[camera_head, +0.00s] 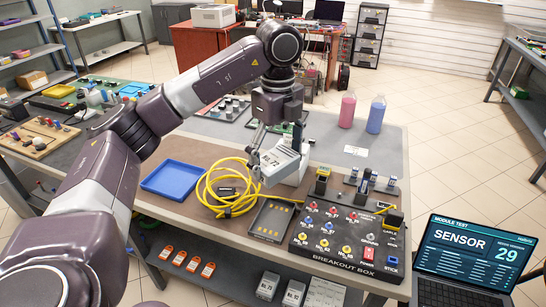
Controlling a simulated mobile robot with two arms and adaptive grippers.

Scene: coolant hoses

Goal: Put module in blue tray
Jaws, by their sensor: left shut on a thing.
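My left gripper (278,143) points down over the middle of the bench and is shut on a light grey module (281,160) with a label that seems to read "72". The module is tilted and hangs above the bench, behind the dark open tray. The blue tray (172,181) is shallow and empty. It lies flat on the bench to the left of the module, with the yellow cable between them. My right gripper is not in view.
A coiled yellow cable (207,190) lies right of the blue tray. A dark tray (271,219) and a black breakout box (345,233) with coloured sockets are at the front. Pink (347,110) and blue (376,115) bottles stand behind. A laptop (468,258) reads "SENSOR 29".

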